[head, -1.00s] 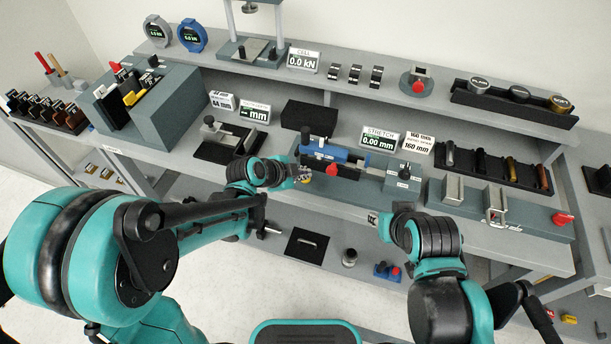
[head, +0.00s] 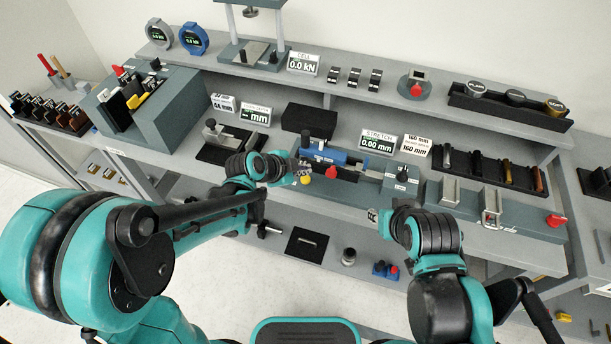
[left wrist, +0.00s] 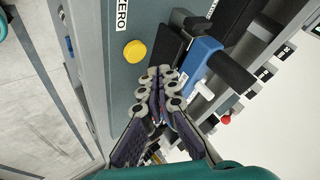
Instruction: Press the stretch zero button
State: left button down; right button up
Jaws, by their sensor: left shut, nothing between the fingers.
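The round yellow button (left wrist: 135,51) sits on the grey-teal base of the stretch fixture, beside the ZERO label (left wrist: 121,13). It also shows in the head view (head: 306,180), just below my left fingertips. My left gripper (head: 300,169) is shut and empty near the left end of the fixture. In the left wrist view my left gripper (left wrist: 160,72) has its fingertips together, close to the button; I cannot tell whether they touch the base. The STRETCH display (head: 377,142) behind reads 0.00 mm.
A blue clamp (head: 324,154) and a red knob (head: 331,173) stand right of my left fingertips. A black block (head: 309,119) is behind. A grey fixture with a red knob (head: 555,221) is at right. A caliper on a black pad (head: 226,150) lies to the left.

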aim_at(303, 180)
pick_arm(q)
jog(key=shift+r+p, duration=1.15)
jog(key=shift+r, duration=0.7)
jog(key=shift+f, duration=0.1)
jog(key=s+a+r+n+y, duration=0.2)
jog(key=s+a+n+y, duration=0.1)
jog(key=s+a+n, duration=0.5)
jog(key=s+a+r+n+y, duration=0.3)
jog(key=s+a+n, duration=0.6)
jog(key=s, duration=0.1)
jog(key=shift+s+a+r+b, duration=0.2)
jog(key=shift+s+r+b, duration=0.05)
jog(key=shift+b, duration=0.2)
